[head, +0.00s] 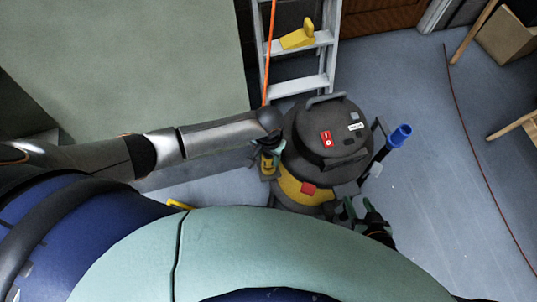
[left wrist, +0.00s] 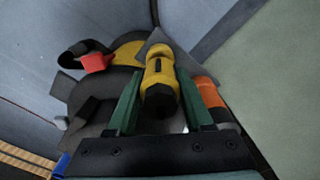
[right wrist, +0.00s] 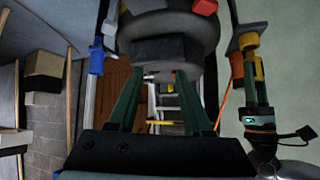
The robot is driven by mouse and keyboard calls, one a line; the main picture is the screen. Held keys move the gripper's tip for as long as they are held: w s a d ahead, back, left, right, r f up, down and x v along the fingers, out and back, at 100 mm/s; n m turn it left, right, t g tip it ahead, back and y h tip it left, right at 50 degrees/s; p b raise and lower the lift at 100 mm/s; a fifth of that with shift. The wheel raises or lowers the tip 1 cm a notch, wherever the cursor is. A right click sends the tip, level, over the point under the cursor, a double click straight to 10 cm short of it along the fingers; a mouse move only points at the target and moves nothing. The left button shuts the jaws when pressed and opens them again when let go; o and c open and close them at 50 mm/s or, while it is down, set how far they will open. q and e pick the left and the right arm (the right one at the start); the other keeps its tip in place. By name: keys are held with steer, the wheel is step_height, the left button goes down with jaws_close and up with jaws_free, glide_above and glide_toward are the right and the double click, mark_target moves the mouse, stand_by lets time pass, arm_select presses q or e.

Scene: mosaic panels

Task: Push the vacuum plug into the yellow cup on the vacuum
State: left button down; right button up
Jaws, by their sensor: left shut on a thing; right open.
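The vacuum (head: 325,140), with a dark round top and a yellow band, stands upright on the grey floor; it also shows in the left wrist view (left wrist: 95,105) and the right wrist view (right wrist: 165,48). My left gripper (head: 268,160) is at its left side, shut on a yellow piece with a dark end (left wrist: 160,75). I cannot tell for sure whether this piece is the plug or the cup, or whether it touches the vacuum. No separate cup shows clearly. My right gripper (right wrist: 160,72) is open and empty at the vacuum's near right side.
A stepladder (head: 300,85) with a yellow object (head: 298,36) on a step stands behind the vacuum. An orange cord (head: 268,60) hangs beside it. A blue-ended tube (head: 399,136) sticks out at the vacuum's right. Floor further right is mostly clear, crossed by a thin red cord (head: 474,135).

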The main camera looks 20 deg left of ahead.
stand_by(0.3)
arm_select(q)
steer(key=shift+f, duration=0.5)
steer(key=shift+f+b, duration=0.4)
steer(key=shift+f, duration=0.1)
steer(key=shift+f+b, duration=0.45)
steer(key=shift+f, duration=0.2)
steer(key=shift+c, duration=1.1)
jaws_free()
